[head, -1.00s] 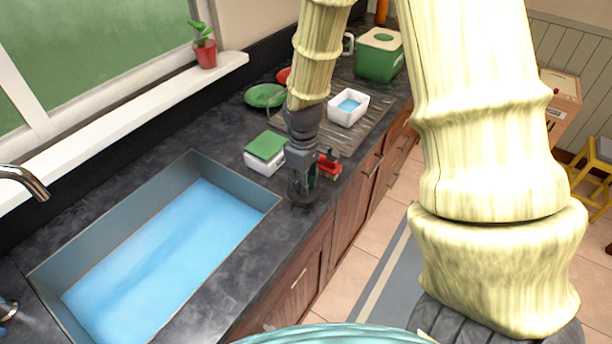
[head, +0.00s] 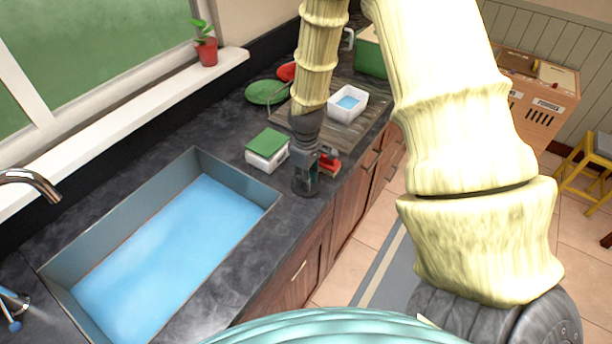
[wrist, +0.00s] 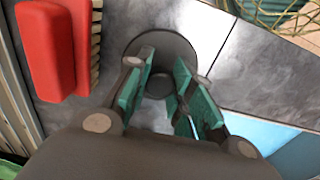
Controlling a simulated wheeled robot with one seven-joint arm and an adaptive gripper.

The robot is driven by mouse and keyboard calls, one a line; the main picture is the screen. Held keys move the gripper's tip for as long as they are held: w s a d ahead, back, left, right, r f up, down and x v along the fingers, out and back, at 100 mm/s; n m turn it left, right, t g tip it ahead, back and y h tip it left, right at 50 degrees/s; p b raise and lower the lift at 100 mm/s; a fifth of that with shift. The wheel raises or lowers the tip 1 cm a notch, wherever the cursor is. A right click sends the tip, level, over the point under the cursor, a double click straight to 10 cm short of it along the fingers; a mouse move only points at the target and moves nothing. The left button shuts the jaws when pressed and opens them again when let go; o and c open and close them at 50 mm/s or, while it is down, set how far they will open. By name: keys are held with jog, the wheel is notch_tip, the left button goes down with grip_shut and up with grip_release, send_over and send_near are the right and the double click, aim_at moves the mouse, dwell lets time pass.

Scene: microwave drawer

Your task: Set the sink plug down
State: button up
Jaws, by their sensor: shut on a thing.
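The sink plug (wrist: 163,47) is a dark grey round disc in the wrist view, at the fingertips. My gripper (wrist: 160,72) is shut on it, with teal pads on either side. The disc appears at or close to the grey counter (wrist: 235,65); I cannot tell whether it touches. In the head view my gripper (head: 306,184) points down over the counter strip just right of the sink's corner. The plug is hard to make out there.
The sink (head: 268,205) with blue water lies left of my gripper. A red brush (wrist: 48,45) is close by. A green-and-white sponge-like block (head: 267,149), a drying board (head: 362,128) with a white tub (head: 347,103), and a green plate (head: 267,92) stand farther back.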

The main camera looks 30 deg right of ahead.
jog(key=shift+f, duration=0.1)
jog(key=o, duration=1)
jog(key=shift+c, duration=0.2)
notch_tip(320, 180, up, 12)
jog(key=b, duration=0.4)
